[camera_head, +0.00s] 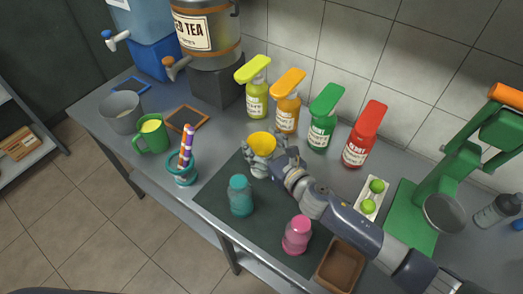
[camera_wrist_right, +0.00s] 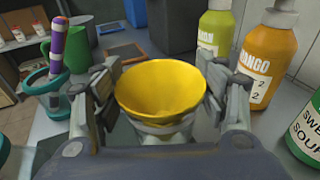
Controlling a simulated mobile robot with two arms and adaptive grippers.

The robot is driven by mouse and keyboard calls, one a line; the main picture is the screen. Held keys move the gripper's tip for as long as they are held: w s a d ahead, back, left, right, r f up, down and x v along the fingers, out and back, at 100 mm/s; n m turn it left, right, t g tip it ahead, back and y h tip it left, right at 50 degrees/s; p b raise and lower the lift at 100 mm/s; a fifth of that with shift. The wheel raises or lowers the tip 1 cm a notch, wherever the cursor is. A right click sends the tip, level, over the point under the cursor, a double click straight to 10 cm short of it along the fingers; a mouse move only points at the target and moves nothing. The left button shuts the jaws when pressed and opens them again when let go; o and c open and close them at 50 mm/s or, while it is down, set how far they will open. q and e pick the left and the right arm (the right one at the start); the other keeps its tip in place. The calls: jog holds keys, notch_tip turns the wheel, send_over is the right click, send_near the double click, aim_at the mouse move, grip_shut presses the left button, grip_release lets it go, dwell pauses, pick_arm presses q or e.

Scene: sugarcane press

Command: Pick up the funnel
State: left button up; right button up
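The yellow funnel (camera_head: 262,140) is upright, wide mouth up, toward the back of the dark mat. My right gripper (camera_head: 262,157) is at the funnel, with its fingers around it. In the right wrist view, the funnel (camera_wrist_right: 160,88) sits between the two fingers of the right gripper (camera_wrist_right: 161,95), one close on each side of the rim. Whether the pads press on it cannot be told. A pale ring (camera_wrist_right: 162,128) shows just below the funnel's bowl; its lower part is hidden. My left gripper is not in view.
Yellow (camera_head: 256,98), orange (camera_head: 287,112), green (camera_head: 322,130) and red (camera_head: 357,146) bottles stand behind the gripper. A teal bottle (camera_head: 240,196), pink bottle (camera_head: 297,236) and brown tray (camera_head: 341,264) are nearer the front. A green press (camera_head: 408,215) stands right.

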jog(key=shift+c, duration=0.5)
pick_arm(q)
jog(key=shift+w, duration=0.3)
